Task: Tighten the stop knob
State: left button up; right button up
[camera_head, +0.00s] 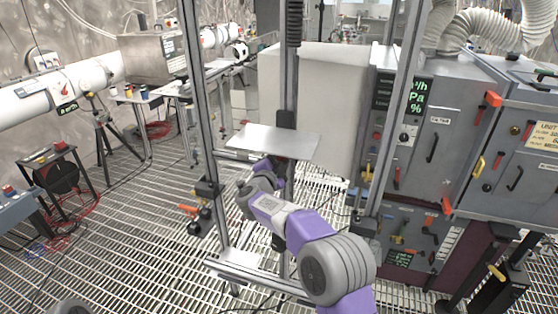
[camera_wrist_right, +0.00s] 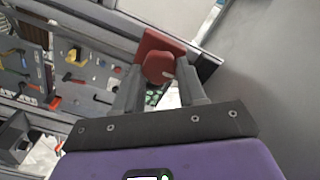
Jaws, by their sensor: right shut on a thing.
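A round red knob (camera_wrist_right: 157,67) sits in front of a red block (camera_wrist_right: 170,43) in the right wrist view. I take it to be the stop knob. My right gripper (camera_wrist_right: 161,80) is shut on it, with one grey finger on each side. In the head view my purple and grey right arm reaches from the bottom right to the metal frame (camera_head: 200,95). Its far end is under a flat metal plate (camera_head: 272,141), and the red knob cannot be made out there. My left gripper is not in view.
A large pale box (camera_head: 315,95) stands behind the frame. A grey control cabinet (camera_head: 435,130) with levers and displays stands at the right. Black knobs and an orange handle (camera_head: 187,209) are on the frame's left post. The grating floor (camera_head: 120,240) is open at the left.

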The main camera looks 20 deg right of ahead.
jog(key=o, duration=1.1)
jog(key=shift+c, duration=0.2)
jog(key=v, duration=0.7)
jog(key=shift+s+a, duration=0.2)
jog(key=shift+s, duration=0.05)
